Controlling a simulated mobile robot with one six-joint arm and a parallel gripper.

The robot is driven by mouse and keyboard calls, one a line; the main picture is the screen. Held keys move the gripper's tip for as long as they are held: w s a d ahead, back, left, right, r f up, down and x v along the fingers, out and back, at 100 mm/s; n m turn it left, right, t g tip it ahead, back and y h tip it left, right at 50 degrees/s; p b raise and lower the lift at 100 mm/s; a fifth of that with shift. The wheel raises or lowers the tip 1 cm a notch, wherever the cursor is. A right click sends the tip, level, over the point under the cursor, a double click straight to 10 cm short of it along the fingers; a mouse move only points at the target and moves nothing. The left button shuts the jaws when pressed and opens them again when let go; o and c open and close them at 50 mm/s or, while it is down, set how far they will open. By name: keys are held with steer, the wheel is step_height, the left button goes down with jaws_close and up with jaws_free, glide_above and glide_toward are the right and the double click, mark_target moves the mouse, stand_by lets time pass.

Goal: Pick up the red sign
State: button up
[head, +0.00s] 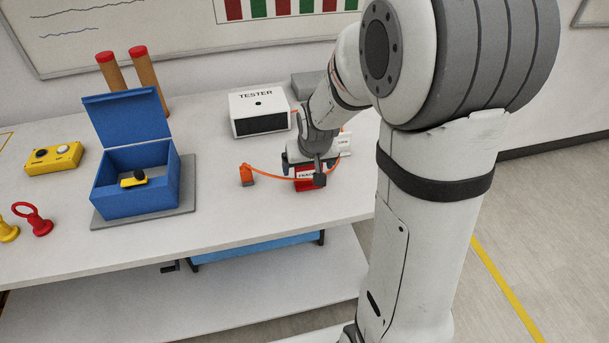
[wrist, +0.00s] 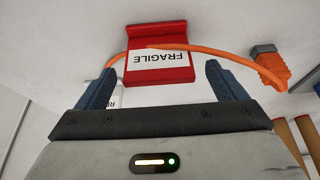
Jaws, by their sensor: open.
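The red sign (head: 309,184) with a white FRAGILE label stands on the white table, partly hidden by my gripper in the head view. In the wrist view the red sign (wrist: 160,73) lies ahead, between the lines of the two fingers, its label upside down. My gripper (head: 305,162) is open and empty, close above the sign. In the wrist view the blue fingers of my gripper (wrist: 160,69) are apart, one to each side of the sign. I cannot tell how deep they reach around it.
An orange cable (wrist: 222,58) runs by the sign to an orange plug (head: 247,176). A white sign (head: 344,144) stands close on the right. The TESTER box (head: 259,112) is behind; an open blue box (head: 137,185) is left. The table's front edge is near.

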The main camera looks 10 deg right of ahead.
mark_target(308, 172)
steer(key=shift+s+x, duration=0.15)
steer(key=shift+x, duration=0.8)
steer(key=shift+s+x, duration=0.1)
steer(key=shift+x, duration=0.9)
steer(key=shift+f, duration=0.1)
steer(key=shift+c, duration=0.3)
steer(key=c, duration=1)
